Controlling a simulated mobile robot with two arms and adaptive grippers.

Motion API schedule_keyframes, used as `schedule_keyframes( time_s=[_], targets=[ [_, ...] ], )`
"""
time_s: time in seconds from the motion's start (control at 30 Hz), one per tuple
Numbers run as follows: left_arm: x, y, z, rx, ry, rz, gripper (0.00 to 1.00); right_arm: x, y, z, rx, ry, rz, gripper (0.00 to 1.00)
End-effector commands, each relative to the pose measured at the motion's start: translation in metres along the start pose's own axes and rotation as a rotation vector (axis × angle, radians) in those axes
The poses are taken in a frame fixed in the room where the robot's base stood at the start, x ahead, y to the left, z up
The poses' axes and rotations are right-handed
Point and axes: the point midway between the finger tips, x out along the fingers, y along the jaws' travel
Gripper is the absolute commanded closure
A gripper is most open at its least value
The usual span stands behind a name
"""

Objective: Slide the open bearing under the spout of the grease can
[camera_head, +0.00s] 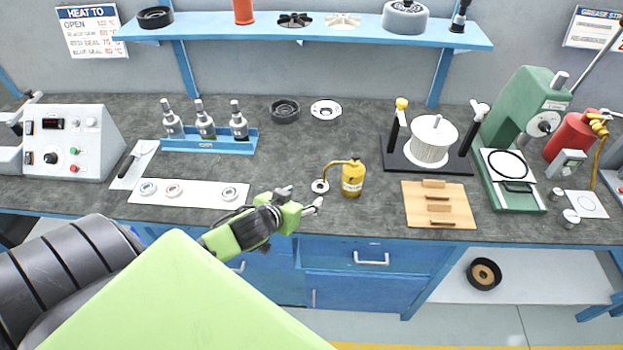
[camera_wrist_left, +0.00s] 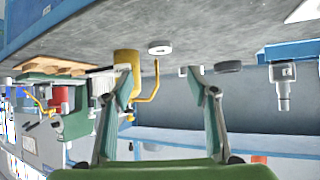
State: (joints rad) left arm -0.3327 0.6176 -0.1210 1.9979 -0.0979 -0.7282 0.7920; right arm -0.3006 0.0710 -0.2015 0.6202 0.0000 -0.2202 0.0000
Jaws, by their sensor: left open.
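A small pale ring-shaped bearing (camera_head: 320,186) lies on the dark bench, just below the spout tip in the head view. The yellow grease can (camera_head: 353,182) stands upright to its right, its thin bent spout (camera_head: 338,163) reaching left and turning down. The upside-down left wrist view also shows the bearing (camera_wrist_left: 160,47), the can (camera_wrist_left: 126,60) and the spout (camera_wrist_left: 155,85), whose tip is close to the bearing. I cannot tell whether it is exactly over it. My left gripper (camera_head: 301,198) is open and empty, at the bearing's near left side, apart from it. My right gripper is not in view.
Three more bearings lie on a white strip (camera_head: 200,203) at left. A blue bottle rack (camera_head: 190,144) stands behind it. A wooden block board (camera_head: 465,211) and a spool stand (camera_head: 395,152) are right of the can. The bench between rack and can is mostly clear.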

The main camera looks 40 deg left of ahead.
Motion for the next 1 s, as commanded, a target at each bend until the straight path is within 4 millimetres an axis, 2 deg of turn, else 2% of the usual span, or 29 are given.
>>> schedule_keyframes(
  time_s=[0.3, 0.6, 0.8, 1.0],
  targets=[
    [0.055, 0.000, -0.002, 0.001, 0.002, -0.001, 0.47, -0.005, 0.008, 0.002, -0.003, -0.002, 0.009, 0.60],
    [0.100, 0.000, -0.001, 0.001, 0.001, -0.001, 0.47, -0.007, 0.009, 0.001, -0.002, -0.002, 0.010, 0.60],
    [0.116, 0.000, -0.001, 0.002, 0.001, -0.001, 0.47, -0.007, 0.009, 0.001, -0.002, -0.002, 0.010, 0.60],
    [0.120, 0.001, -0.001, 0.002, 0.002, 0.001, 0.47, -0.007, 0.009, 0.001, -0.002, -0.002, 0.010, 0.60]
  ],
)
